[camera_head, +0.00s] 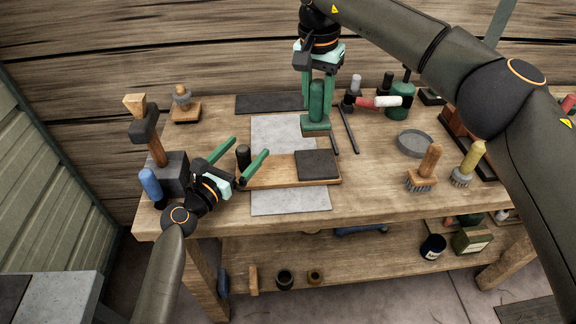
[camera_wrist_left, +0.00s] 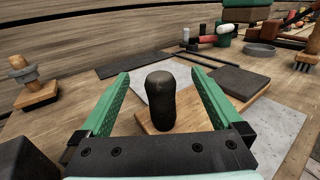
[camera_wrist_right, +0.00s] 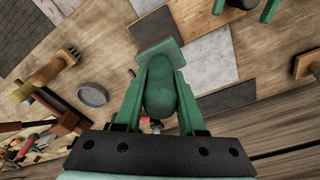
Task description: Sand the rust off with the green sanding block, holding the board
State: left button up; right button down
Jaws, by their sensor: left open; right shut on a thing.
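The green sanding block (camera_head: 316,124) is held upright by its handle in my right gripper (camera_head: 318,88), above the back of the bench; its flat base faces down. In the right wrist view the block (camera_wrist_right: 160,95) sits between the shut fingers (camera_wrist_right: 160,92). The wooden board (camera_head: 265,172) lies on grey sheets, with a dark square patch (camera_head: 318,164) at its right end. A dark upright knob (camera_head: 243,157) stands at its left end. My left gripper (camera_head: 240,160) is open, its fingers either side of the knob (camera_wrist_left: 161,100) without visibly touching it.
Grey sheets (camera_head: 290,201) lie under the board. A hammer (camera_head: 147,130) and blue-handled tool (camera_head: 151,185) stand at the left. Brushes (camera_head: 425,170), a round grey dish (camera_head: 414,143) and bottles occupy the right. The wall rises close behind the bench.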

jog(key=shift+r, duration=0.1)
pick_arm(q)
notch_tip(320, 180, up, 8)
jog(key=p, duration=0.8)
jog(key=shift+d+r+p, duration=0.1)
jog(key=shift+d+p, duration=0.05)
jog(key=shift+p, duration=0.2)
pick_arm(e)
notch_tip(320, 180, up, 8)
jog(key=shift+r, duration=0.25)
pick_arm(q)
jog(key=shift+f, duration=0.25)
pick_arm(e)
jog(key=shift+f, duration=0.25)
